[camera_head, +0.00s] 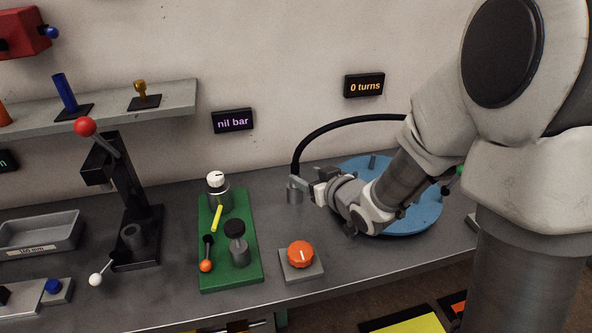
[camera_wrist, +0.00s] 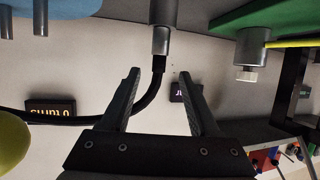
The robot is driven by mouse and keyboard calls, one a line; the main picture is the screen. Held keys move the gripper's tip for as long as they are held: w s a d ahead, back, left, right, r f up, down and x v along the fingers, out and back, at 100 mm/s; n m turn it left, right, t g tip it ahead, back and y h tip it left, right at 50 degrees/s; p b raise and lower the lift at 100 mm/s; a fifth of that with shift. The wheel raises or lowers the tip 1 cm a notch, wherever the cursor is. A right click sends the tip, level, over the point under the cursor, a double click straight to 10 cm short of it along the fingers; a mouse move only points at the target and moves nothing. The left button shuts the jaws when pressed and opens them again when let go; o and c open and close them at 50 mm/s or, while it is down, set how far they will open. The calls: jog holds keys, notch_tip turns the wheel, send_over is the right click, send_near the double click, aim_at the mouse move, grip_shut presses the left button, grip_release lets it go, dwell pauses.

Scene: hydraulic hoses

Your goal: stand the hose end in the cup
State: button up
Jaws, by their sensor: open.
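A black hose (camera_head: 345,121) arches over the bench, and its end comes down at a small grey cup (camera_head: 294,190). In the wrist view, which is upside down, the silver hose end (camera_wrist: 160,42) sits in the mouth of the grey cup (camera_wrist: 163,12), in line with it. My gripper (camera_head: 309,185) is beside the cup at hose-end height. Its open fingers (camera_wrist: 162,78) appear on either side of the hose, with visible gaps and nothing gripped. How deep the end sits in the cup is hidden.
A blue round plate (camera_head: 425,215) with pegs lies under my arm. A green board (camera_head: 247,265) with knobs and a yellow rod, and an orange knob (camera_head: 300,254), stand left and in front. A black lever press (camera_head: 135,220) stands further left. Bench between cup and orange knob is clear.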

aim_at(297, 169)
jog(key=x, duration=0.7)
jog(key=shift+w+r, duration=0.15)
jog(key=shift+w, duration=0.05)
grip_shut()
